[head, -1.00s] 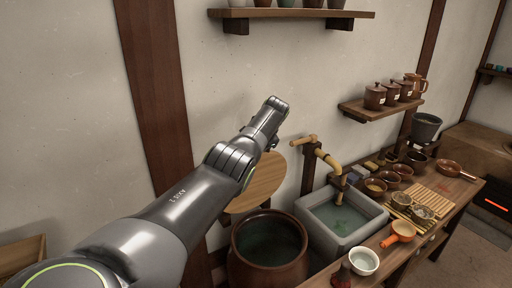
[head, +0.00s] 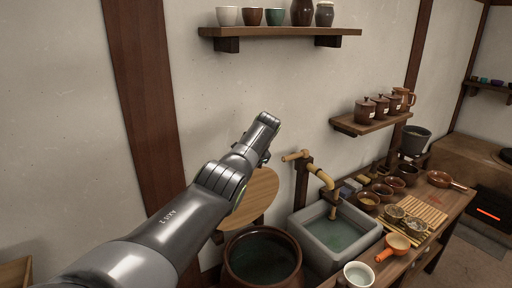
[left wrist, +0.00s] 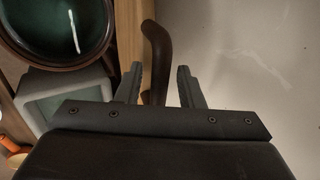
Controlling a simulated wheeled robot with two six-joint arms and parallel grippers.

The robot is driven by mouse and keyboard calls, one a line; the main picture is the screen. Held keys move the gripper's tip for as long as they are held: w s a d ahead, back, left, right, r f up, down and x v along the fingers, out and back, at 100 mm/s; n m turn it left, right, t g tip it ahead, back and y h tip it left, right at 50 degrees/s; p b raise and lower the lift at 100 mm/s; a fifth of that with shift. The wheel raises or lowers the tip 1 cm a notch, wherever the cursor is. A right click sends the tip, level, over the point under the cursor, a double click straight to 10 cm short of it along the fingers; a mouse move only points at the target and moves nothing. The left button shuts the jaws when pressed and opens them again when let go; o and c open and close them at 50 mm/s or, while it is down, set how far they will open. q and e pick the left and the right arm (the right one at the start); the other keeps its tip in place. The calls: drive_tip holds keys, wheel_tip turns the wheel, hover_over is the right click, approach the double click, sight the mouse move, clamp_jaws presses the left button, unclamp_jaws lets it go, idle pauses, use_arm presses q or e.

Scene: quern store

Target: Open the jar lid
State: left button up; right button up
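The large brown jar (head: 228,278) stands on the floor at the bottom middle of the head view, its mouth uncovered and dark water inside. It also shows at the top left of the left wrist view (left wrist: 62,64). Its round wooden lid (head: 260,198) is raised on edge behind the mouth, by the wall. In the left wrist view the lid (left wrist: 130,35) shows edge-on, with a dark curved handle (left wrist: 156,55). My left gripper (left wrist: 160,72) is open, its fingers on either side of the handle, with a gap on the right. My right gripper is not in view.
A grey stone basin (head: 374,238) under a bamboo spout (head: 320,175) stands just right of the jar. A bench (head: 455,205) with bowls runs on to the right. A wall shelf (head: 285,32) holds cups above my arm. A second shelf (head: 370,123) holds lidded mugs.

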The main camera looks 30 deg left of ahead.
use_arm(q)
drive_tip(key=b+v, duration=0.4)
drive_tip(key=v, duration=1.3)
drive_tip(key=shift+b, duration=0.35)
drive_tip(key=shift+a+f, duration=0.1)
drive_tip(key=shift+f, duration=0.1)
